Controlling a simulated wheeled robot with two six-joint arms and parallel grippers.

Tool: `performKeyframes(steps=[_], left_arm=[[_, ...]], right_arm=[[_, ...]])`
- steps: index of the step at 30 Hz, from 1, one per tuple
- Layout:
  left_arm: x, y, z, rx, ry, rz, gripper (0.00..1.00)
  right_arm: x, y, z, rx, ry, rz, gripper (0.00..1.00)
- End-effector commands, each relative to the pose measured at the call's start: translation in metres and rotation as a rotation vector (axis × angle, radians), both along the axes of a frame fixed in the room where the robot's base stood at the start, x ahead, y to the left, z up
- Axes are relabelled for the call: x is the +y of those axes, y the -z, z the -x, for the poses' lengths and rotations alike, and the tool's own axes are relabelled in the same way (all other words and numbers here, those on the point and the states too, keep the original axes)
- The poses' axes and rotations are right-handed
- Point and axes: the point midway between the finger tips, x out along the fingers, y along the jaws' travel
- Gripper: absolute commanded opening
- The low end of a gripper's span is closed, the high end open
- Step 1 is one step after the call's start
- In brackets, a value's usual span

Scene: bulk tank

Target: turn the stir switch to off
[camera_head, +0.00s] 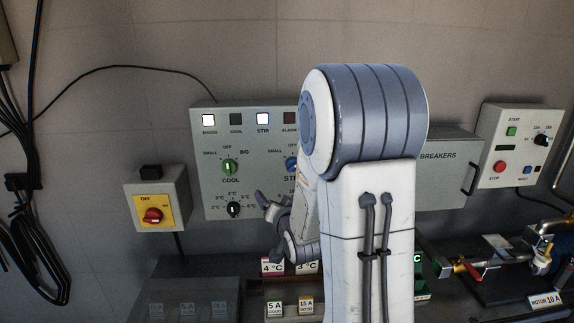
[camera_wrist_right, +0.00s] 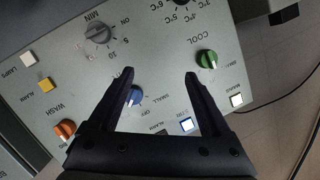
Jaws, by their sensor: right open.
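The grey control panel (camera_head: 213,190) is on the wall, partly covered by my right arm in the head view. Its blue stir knob (camera_head: 291,163) sits right of the green cool knob (camera_head: 230,166); my arm hides its right part. The stir lamp (camera_head: 263,118) is lit. My right gripper (camera_head: 264,204) is open in front of the panel, below the two knobs. In the wrist view the open right gripper (camera_wrist_right: 160,74) faces the panel; the blue knob (camera_wrist_right: 137,97) shows beside the left finger's inner side. I cannot tell its setting or any contact. My left gripper is not in view.
A black temperature knob (camera_head: 233,209) is close left of my gripper. The wrist view also shows a grey timer knob (camera_wrist_right: 98,33) and an orange wash knob (camera_wrist_right: 66,128). Labelled fuses (camera_head: 275,308) stand below.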

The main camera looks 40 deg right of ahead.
Motion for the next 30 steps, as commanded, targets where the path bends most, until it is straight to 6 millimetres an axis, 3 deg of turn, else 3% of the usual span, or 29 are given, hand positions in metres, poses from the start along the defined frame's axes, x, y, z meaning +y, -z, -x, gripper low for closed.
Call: performKeyframes(steps=[1, 6, 11, 24, 30], left_arm=[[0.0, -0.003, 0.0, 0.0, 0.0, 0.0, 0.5], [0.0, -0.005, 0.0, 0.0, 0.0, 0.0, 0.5], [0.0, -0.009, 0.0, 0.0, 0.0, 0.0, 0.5], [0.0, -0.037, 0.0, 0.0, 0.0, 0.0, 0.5], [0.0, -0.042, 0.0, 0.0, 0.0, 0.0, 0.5]], right_arm=[[-0.027, -0.008, 0.007, -0.063, 0.056, -0.008, 0.82], [-0.069, -0.029, 0.024, -0.216, 0.142, -0.011, 0.82], [-0.081, -0.035, 0.02, -0.252, 0.156, -0.011, 0.82], [-0.113, -0.037, -0.049, -0.251, 0.153, -0.009, 0.82], [-0.121, -0.035, -0.064, -0.251, 0.153, -0.009, 0.82]])
